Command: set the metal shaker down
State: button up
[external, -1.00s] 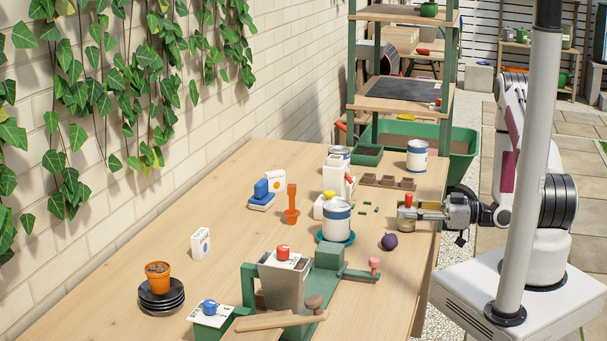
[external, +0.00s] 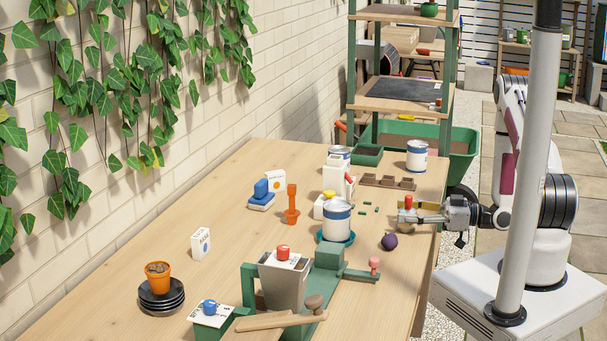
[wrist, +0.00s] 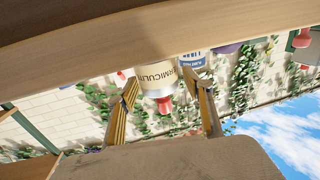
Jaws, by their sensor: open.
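The metal shaker (external: 405,228) stands near the right edge of the wooden table in the external view, its red top upright and its body partly hidden by my fingers. In the wrist view, which is upside down, a cylinder with a "VERMICULITE" label (wrist: 156,76) and a red knob shows between the fingers; it appears to be this shaker. My gripper (external: 408,217) reaches in from the right at shaker height. The wrist view shows my gripper (wrist: 160,90) open, one finger on each side of the shaker. Any contact cannot be told.
A purple round object (external: 389,242) lies left of my gripper, near the table edge. A white can (external: 337,222) stands on a teal saucer farther left. Brown seedling cells (external: 387,182) and another can (external: 417,156) stand behind.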

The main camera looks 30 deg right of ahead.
jog(key=shift+d, duration=0.1)
jog(key=shift+v, duration=1.05)
jog(key=v, duration=0.3)
jog(key=shift+w+d+r, duration=0.15)
jog(key=shift+d, duration=0.1)
jog(key=shift+v, duration=1.15)
